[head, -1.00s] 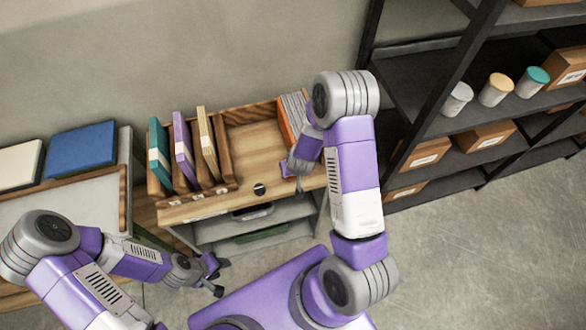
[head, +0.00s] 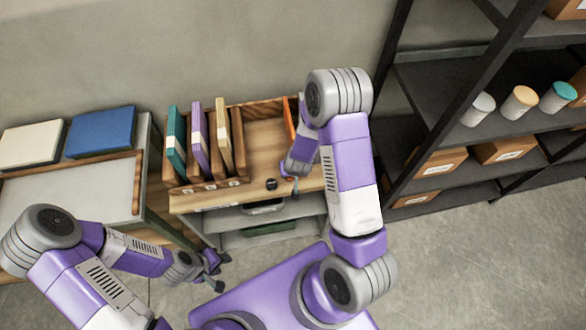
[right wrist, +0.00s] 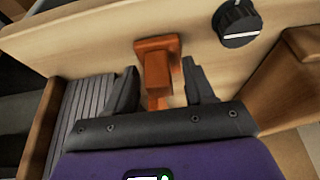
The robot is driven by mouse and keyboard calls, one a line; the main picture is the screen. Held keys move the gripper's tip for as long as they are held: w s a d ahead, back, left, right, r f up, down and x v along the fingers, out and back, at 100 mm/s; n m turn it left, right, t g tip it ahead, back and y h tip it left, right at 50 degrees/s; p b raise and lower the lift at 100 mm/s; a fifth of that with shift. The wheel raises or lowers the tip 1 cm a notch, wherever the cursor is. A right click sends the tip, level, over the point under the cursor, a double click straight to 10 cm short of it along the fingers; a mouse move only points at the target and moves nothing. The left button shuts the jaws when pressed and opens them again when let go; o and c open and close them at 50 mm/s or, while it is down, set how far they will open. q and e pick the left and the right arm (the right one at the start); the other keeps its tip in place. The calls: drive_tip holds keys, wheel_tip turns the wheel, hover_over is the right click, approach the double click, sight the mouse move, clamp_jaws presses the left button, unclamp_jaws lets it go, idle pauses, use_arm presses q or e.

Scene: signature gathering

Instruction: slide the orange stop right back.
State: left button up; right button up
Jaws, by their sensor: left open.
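The orange stop shows in the right wrist view as a block with a squared knob (right wrist: 158,68), lying between the two dark fingers of my right gripper (right wrist: 160,88). The fingers are apart, with a gap visible on each side of the knob. In the head view an orange upright part (head: 289,118) shows in the wooden rack, beside my right forearm, which hides what lies behind it. My right gripper (head: 289,177) is at the rack's front edge there, partly hidden. My left gripper (head: 214,272) is open and empty, low in front of the bench.
Teal, purple and tan books (head: 199,140) stand in the rack's left slots. A dark knob (head: 271,184) is on the front board. Grey ridged sheets (right wrist: 85,110) lie beside the right gripper. A dark shelf with cups (head: 520,102) stands right. The rack's middle is bare.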

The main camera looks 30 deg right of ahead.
drive_tip(key=p+v, duration=0.2)
drive_tip(key=v, duration=0.5)
drive_tip(key=shift+r, duration=0.3)
drive_tip(key=shift+s+a+f, duration=0.1)
drive_tip(key=shift+a, duration=0.05)
drive_tip(key=s+a+f+n+g+y+b, duration=0.1)
drive_tip(key=s+a+f+g+y+b, duration=0.2)
drive_tip(key=s+a+f, duration=1)
wheel_tip(320, 180, down, 3)
drive_tip(key=a+y+b, duration=0.1)
drive_tip(key=y+b, duration=0.1)
drive_tip(key=b, duration=0.1)
drive_tip(key=shift+g+y, duration=0.3)
drive_tip(key=shift+g, duration=0.1)
idle(1.1)
